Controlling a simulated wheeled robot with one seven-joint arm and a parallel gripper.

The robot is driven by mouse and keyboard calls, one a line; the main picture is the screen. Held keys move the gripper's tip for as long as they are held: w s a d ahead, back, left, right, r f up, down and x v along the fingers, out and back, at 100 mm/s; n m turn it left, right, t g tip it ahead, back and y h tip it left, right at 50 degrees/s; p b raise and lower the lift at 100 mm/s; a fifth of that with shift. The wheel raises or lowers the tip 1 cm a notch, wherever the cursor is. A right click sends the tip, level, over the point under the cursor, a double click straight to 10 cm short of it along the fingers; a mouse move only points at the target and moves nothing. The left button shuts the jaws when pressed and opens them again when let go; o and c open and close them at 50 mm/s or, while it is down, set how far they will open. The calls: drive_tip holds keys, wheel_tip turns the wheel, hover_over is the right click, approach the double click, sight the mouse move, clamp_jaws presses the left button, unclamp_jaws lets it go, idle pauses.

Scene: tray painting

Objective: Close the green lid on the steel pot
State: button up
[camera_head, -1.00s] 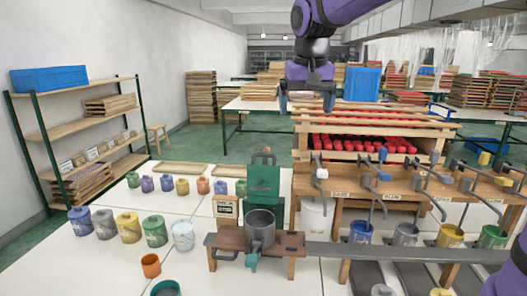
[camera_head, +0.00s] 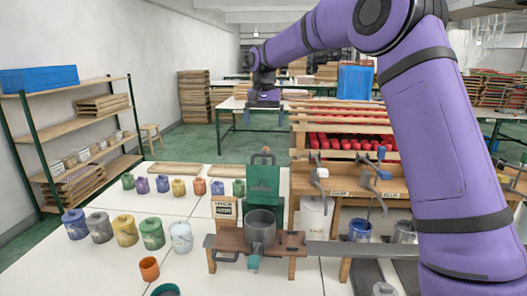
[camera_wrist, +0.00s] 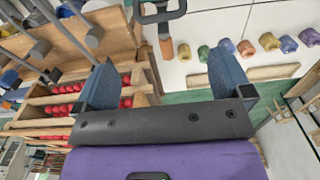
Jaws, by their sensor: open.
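The steel pot (camera_head: 261,228) stands on a small brown wooden stand (camera_head: 228,241) on the white table, its mouth open to the top. The green lid (camera_head: 263,181) stands upright behind the pot, swung open, with a handle (camera_head: 265,156) at its top edge. My gripper (camera_head: 266,118) hangs in the air above and behind the lid, well apart from it. In the wrist view my gripper (camera_wrist: 168,82) has its two blue fingers spread with nothing between them. The lid handle (camera_wrist: 162,12) shows at the top of the wrist view.
Paint pots (camera_head: 125,230) stand at the left of the table, with smaller jars (camera_head: 179,187) behind. An orange cup (camera_head: 149,268) is at the front. A wooden bench (camera_head: 375,184) with cranks, and a red-filled rack (camera_head: 350,143), stand at right.

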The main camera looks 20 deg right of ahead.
sight(264, 154)
wheel_tip(264, 154, down, 10)
drive_tip(key=shift+f, duration=0.25)
idle(0.4)
drive_tip(key=c, duration=1)
